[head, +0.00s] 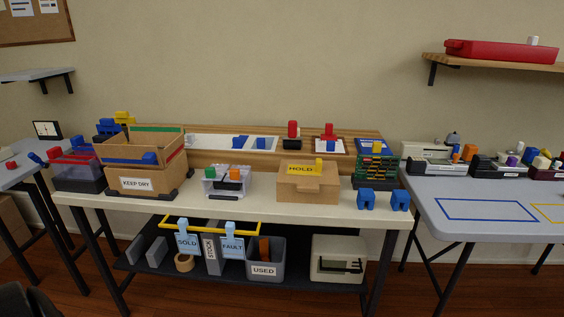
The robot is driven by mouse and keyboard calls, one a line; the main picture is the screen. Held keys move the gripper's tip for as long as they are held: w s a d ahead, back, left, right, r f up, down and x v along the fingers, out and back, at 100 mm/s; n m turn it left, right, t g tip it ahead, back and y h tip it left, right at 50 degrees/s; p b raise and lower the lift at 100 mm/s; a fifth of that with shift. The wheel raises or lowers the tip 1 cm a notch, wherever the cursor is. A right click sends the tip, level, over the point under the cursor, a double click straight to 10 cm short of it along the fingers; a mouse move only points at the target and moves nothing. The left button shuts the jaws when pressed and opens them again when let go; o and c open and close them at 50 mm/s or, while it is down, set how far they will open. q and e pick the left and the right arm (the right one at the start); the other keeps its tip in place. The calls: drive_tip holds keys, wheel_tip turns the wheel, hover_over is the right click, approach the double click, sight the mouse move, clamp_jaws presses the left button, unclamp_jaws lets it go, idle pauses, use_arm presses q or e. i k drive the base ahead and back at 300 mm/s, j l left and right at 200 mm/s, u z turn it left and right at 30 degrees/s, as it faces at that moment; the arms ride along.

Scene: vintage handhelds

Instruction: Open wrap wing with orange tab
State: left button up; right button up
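A small grey-white unit (214,188) stands on the middle of the white table. It carries a green tab (208,172) on its left and an orange tab (235,175) on its right. It looks like the wrap with its wings, but the wing edges are too small to make out, and I cannot tell whether either wing is open. Neither of my grippers is in view.
A KEEP DRY box (137,184) stands left of the unit and a cardboard HOLD box (308,184) stands right. Two blue pieces (366,199) (400,201) lie near the table's right end. Some bare white tabletop (245,213) shows in front.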

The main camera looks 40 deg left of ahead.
sight(234, 174)
drive_tip(key=j+z, duration=0.15)
drive_tip(key=j, duration=0.3)
drive_tip(key=k+j+z, duration=0.15)
drive_tip(key=j, duration=0.25)
drive_tip(key=k+j+z, duration=0.15)
drive_tip(key=j, duration=0.3)
drive_tip(key=k+j+z, duration=0.1)
drive_tip(key=j, duration=0.3)
drive_tip(key=k+j+z, duration=0.15)
drive_tip(key=j, duration=0.25)
